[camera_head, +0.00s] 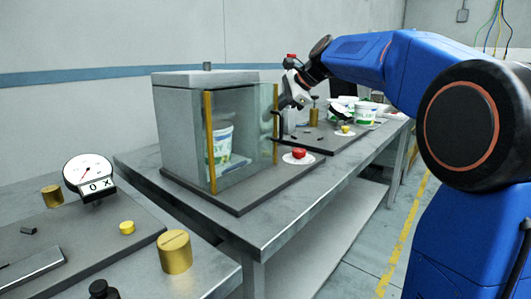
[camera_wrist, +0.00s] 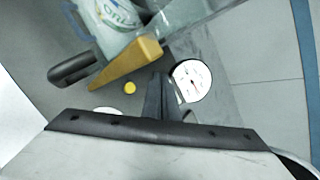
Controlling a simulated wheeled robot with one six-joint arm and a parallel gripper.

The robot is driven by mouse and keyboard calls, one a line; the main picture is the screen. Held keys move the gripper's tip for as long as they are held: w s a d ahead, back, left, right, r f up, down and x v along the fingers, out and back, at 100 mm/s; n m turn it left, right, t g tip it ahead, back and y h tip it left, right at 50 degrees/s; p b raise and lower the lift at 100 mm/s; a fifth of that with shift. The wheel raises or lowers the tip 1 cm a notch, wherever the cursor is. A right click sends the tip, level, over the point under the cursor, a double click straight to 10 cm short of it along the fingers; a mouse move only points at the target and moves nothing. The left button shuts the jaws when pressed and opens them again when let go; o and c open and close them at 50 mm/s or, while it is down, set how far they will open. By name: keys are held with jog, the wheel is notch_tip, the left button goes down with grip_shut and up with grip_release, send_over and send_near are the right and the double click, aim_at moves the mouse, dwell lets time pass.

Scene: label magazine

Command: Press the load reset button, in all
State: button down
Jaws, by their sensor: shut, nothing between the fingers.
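A red button (camera_head: 299,154) on a white round base sits on the dark plate in front of the glass-doored cabinet (camera_head: 178,135). A yellow button (camera_head: 127,228) is on the left plate near a dial gauge (camera_head: 88,172); another yellow button (camera_head: 345,129) is farther back. No readable label shows which is the load reset button. My gripper (camera_head: 283,102) is shut and empty, high beside the cabinet's door edge and above the red button. In the wrist view its closed fingers (camera_wrist: 161,84) lie between a yellow button (camera_wrist: 130,87) and a dial (camera_wrist: 190,80).
A glass door (camera_head: 266,125) with a yellow edge and dark handle (camera_wrist: 85,69) stands close to my gripper. A white tub (camera_head: 222,142) is inside the cabinet. A brass weight (camera_head: 175,251) stands at the near left. More tubs (camera_head: 365,113) stand at the back. The bench's front strip is clear.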

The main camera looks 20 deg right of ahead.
jog(key=shift+f, duration=4.2)
jog(key=shift+f, duration=0.2)
jog(key=shift+f, duration=0.25)
jog(key=shift+f, duration=0.5)
jog(key=shift+r, duration=0.95)
notch_tip(320, 180, up, 5)
dwell(0.3)
